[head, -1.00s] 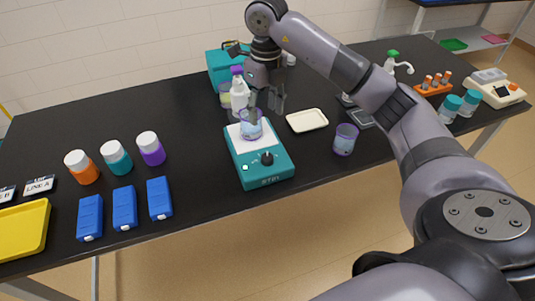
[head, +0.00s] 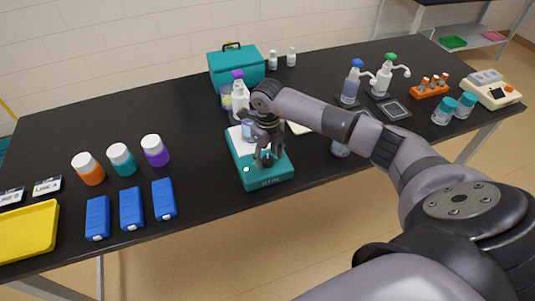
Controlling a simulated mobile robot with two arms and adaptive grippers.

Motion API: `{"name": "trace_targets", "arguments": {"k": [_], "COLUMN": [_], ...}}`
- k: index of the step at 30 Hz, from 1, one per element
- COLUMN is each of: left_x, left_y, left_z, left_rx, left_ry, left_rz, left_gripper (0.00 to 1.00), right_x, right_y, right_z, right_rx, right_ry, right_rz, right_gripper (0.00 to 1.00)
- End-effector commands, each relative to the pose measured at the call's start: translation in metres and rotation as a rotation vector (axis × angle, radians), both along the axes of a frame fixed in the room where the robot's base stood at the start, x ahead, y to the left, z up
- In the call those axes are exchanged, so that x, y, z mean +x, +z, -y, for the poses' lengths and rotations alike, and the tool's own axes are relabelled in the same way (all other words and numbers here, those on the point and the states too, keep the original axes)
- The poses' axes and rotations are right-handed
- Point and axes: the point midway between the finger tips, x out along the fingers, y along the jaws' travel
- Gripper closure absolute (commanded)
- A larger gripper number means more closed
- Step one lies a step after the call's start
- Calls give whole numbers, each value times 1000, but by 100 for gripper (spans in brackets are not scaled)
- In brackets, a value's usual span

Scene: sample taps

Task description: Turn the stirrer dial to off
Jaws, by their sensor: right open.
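The teal stirrer (head: 246,172) stands near the front edge of the black table, with a white top plate. Its black dial (head: 267,160) is on the sloped front face and is mostly hidden by my right gripper (head: 267,163). The gripper points down over the dial, its fingers open around or just above it; I cannot tell whether they touch it. A clear beaker (head: 247,130) on the plate is partly hidden behind the gripper. My left gripper is not in view.
Blue boxes (head: 131,208) and capped jars (head: 122,159) stand to the left, beside a yellow tray (head: 28,229).

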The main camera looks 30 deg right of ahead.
Motion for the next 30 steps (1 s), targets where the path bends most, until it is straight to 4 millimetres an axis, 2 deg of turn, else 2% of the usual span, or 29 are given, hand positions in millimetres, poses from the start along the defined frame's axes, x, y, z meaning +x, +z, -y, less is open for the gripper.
{"name": "trace_targets", "arguments": {"k": [4,12,30], "left_x": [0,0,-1], "left_y": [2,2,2], "left_z": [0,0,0], "left_rx": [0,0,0], "left_ry": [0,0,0], "left_rz": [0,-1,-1], "left_gripper": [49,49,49], "right_x": [0,0,0], "right_y": [-7,-9,-8], "right_z": [0,0,0], "right_rx": [-1,0,-1], "right_ry": [0,0,0], "right_rz": [1,1,2], "right_gripper": [49,49,89]}}
